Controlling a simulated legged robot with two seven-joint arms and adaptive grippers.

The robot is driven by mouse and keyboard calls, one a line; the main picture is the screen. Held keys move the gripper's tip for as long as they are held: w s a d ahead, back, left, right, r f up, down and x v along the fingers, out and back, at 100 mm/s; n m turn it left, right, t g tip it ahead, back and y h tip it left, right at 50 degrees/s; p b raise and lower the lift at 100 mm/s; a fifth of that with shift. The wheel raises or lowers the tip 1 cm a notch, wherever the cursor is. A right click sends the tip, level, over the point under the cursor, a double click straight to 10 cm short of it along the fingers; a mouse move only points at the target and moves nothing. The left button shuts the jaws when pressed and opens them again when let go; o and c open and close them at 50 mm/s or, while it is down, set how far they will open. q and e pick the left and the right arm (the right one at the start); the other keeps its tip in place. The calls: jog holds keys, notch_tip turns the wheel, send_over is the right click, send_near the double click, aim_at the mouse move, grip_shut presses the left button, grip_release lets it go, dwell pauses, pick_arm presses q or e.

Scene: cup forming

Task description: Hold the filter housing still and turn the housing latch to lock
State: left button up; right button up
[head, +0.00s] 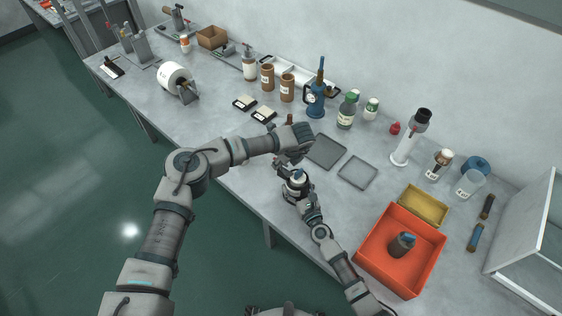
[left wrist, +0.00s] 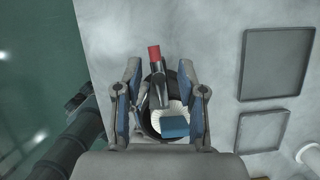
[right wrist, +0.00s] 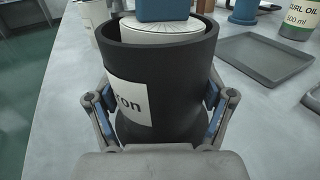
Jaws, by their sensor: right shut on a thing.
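The filter housing (head: 297,186) is a dark open-topped cup standing near the table's front edge. In the right wrist view the housing (right wrist: 160,85) is black with a white label, and a white pleated filter (right wrist: 160,32) sits inside it. My right gripper (head: 301,197) is shut on the housing, one finger on each side. My left gripper (head: 286,166) is above the housing. In the left wrist view its fingers (left wrist: 160,105) stand apart. Between them is a dark latch lever with a red tip (left wrist: 154,54), with a gap on each side. A blue block (left wrist: 175,127) sits over the filter.
Two grey trays (head: 326,151) (head: 357,172) lie right of the housing. An orange bin (head: 367,246) holding a dark cup (head: 402,244) stands at the right front. Bottles and a blue pitcher-like vessel (head: 316,101) stand along the wall. The table left of the housing is partly covered by my left arm.

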aim_at(290, 174)
pick_arm(q)
jog(key=v, duration=1.1)
jog(key=shift+w+d+f, duration=0.1)
pick_arm(e)
jog(key=o, duration=1.5)
jog(key=shift+c, duration=0.2)
